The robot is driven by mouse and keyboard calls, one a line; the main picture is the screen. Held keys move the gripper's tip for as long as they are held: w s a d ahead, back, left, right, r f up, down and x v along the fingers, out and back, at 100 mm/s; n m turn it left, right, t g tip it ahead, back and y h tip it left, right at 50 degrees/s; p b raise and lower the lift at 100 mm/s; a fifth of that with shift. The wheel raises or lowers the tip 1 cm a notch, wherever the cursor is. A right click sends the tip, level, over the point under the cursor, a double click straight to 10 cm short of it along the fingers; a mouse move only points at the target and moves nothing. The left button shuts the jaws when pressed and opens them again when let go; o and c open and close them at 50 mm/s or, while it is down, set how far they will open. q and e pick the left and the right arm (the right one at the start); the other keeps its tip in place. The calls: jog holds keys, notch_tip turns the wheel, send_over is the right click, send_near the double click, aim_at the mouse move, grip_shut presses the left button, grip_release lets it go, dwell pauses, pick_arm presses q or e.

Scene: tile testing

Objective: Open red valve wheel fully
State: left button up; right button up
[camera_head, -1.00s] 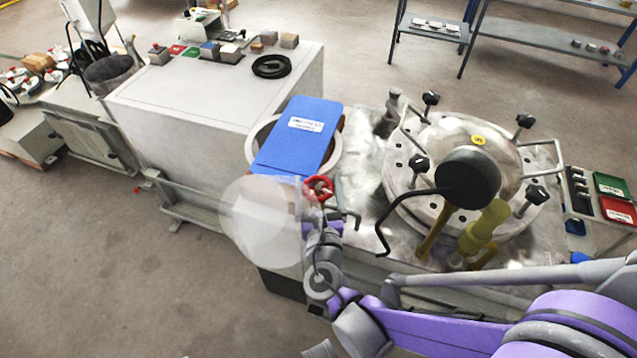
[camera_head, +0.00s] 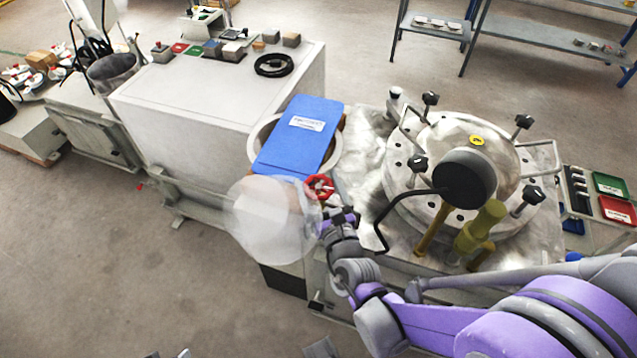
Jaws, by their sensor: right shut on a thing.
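The red valve wheel (camera_head: 320,182) sits at the near-left edge of the metal machine bench, beside the blue board. My right gripper (camera_head: 328,205) reaches up to it from below, at the wheel's near side. The right gripper is shut on the wheel; its fingertips are small and partly hidden, so the exact contact is hard to make out. My purple and grey right arm comes in from the lower right.
A translucent whitish round shape (camera_head: 270,222) is left of the wheel. A blue board (camera_head: 299,138) lies behind it. Right of it are a round metal lid (camera_head: 400,190) with black knobs and a bent black handle (camera_head: 379,222). Open floor lies at lower left.

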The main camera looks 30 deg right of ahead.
dwell(0.4)
jog(key=o, duration=1)
jog(key=shift+o, duration=0.2)
jog(key=shift+s, duration=0.1)
